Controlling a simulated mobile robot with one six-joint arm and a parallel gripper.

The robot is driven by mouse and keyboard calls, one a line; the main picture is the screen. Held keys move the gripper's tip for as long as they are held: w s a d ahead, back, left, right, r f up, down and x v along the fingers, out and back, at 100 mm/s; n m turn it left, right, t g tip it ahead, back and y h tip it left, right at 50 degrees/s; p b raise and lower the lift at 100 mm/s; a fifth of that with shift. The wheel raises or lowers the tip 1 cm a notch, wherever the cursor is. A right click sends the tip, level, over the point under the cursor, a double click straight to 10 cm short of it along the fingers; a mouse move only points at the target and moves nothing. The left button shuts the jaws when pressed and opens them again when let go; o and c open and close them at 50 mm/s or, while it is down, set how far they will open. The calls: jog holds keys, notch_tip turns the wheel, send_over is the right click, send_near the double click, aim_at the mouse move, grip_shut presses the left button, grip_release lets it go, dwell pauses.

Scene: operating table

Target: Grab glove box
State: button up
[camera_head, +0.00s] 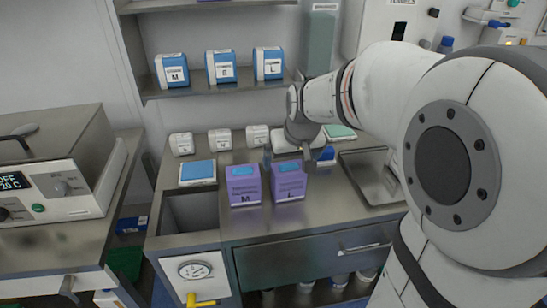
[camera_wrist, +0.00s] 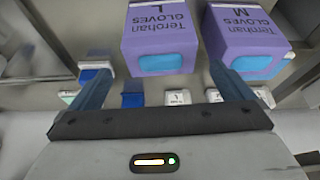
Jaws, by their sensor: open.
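Two purple glove boxes with blue openings stand side by side on the steel counter. The glove box marked M (camera_head: 244,191) is on the left and the one marked L (camera_head: 289,187) on the right; in the wrist view L (camera_wrist: 160,28) is on the left and M (camera_wrist: 250,38) on the right, lettering upside down. My gripper (camera_head: 287,162) is open and empty, just behind and above the L box. In the wrist view my gripper (camera_wrist: 160,75) has its fingers spread to either side of the L box's near end. Whether they touch it is unclear.
Blue-and-white boxes (camera_head: 220,68) marked M, S and L stand on the shelf above. Several small white boxes (camera_head: 219,139) line the back of the counter. A steel tray (camera_head: 372,172) lies at right, a sunken bin (camera_head: 190,212) at left.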

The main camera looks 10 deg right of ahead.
aim_at(289, 167)
jog(key=x, duration=0.6)
jog(key=shift+f, duration=0.35)
jog(key=shift+c, duration=0.6)
jog(key=c, duration=1)
jog(key=shift+o, duration=0.2)
jog(key=shift+r, duration=0.1)
